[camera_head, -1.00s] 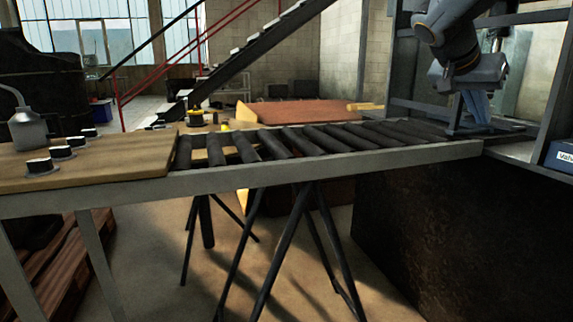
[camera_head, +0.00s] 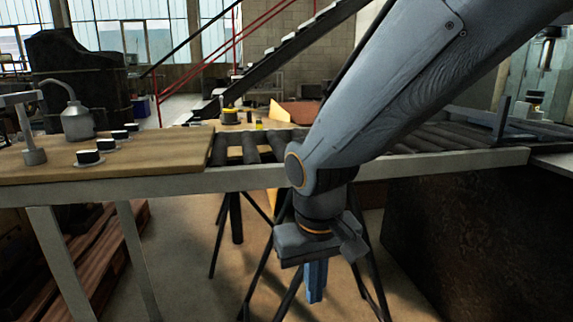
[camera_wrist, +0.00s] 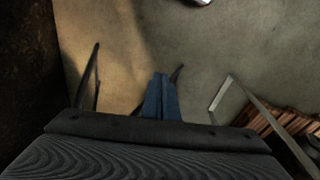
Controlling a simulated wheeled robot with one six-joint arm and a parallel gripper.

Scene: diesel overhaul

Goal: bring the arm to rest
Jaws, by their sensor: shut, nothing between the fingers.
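My gripper (camera_head: 316,282) hangs pointing down in front of the roller conveyor, below the level of its front rail. Its blue fingers are together with nothing between them. In the wrist view the shut fingers (camera_wrist: 161,98) stand over bare floor. My arm reaches in from the upper right and hides the middle of the conveyor.
The roller conveyor (camera_head: 240,180) has a wooden board (camera_head: 120,160) at its left end, with several black-topped round parts and a grey can (camera_head: 76,122) on it. Trestle legs stand behind my gripper. A wooden pallet (camera_wrist: 280,122) lies on the floor.

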